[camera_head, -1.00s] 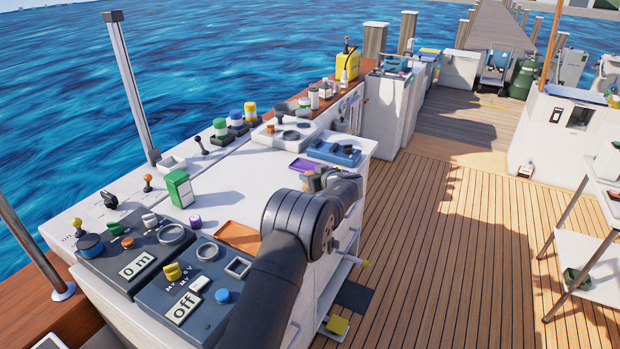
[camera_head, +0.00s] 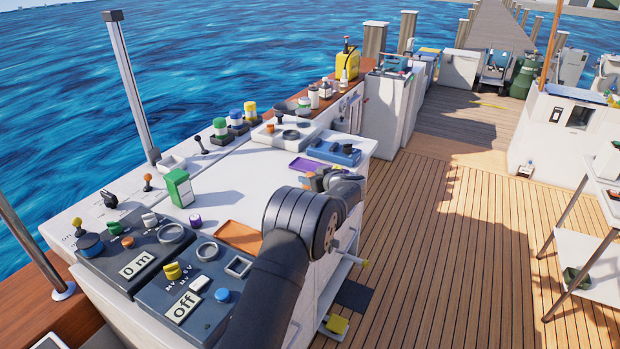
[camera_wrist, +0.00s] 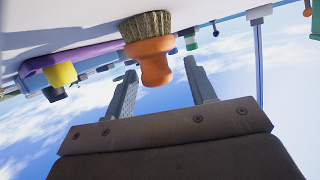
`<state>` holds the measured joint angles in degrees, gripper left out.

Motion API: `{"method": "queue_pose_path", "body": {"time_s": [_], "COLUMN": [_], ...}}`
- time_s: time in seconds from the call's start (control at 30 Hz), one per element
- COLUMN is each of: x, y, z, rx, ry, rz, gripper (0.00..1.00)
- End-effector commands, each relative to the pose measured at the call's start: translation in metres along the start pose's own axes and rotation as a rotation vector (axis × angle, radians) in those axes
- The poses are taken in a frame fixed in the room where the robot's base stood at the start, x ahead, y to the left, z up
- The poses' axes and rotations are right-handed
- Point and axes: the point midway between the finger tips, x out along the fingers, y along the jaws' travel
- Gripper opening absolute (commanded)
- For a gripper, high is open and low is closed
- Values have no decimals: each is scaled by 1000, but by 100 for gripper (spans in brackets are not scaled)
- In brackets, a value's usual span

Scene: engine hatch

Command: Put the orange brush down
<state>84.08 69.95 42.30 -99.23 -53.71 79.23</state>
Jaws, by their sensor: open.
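The orange brush (camera_wrist: 150,58) shows in the wrist view, which looks upside down. Its tan bristles touch the white worktop (camera_wrist: 75,18), and its rounded orange handle points away from the surface. My gripper (camera_wrist: 160,72) is open, with one finger on each side of the handle's end and a gap of sky visible on both sides. In the head view my gripper (camera_head: 318,181) is low over the right part of the white worktop (camera_head: 245,175). Only a small orange bit of the brush shows there, and my arm partly hides the area.
A purple tray (camera_head: 304,164) and a blue tray (camera_head: 334,152) lie just behind my gripper. An orange tray (camera_head: 238,236) is to the left of my arm. A green box (camera_head: 178,188) stands farther left. Control panels with knobs fill the near left. The worktop's middle is clear.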

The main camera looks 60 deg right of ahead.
Motion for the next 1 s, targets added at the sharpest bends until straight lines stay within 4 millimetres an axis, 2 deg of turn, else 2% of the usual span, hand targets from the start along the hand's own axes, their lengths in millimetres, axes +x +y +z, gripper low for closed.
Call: {"method": "queue_pose_path", "body": {"time_s": [0.3,0.5,0.67,1.0], "x": [-70,-99,-107,-107], "y": [1,1,0,0], "z": [-1,0,-1,0], "rx": [0,0,-1,-1], "ry": [2,1,1,1], "rz": [4,2,0,0], "gripper": [51,51,51,51]}}
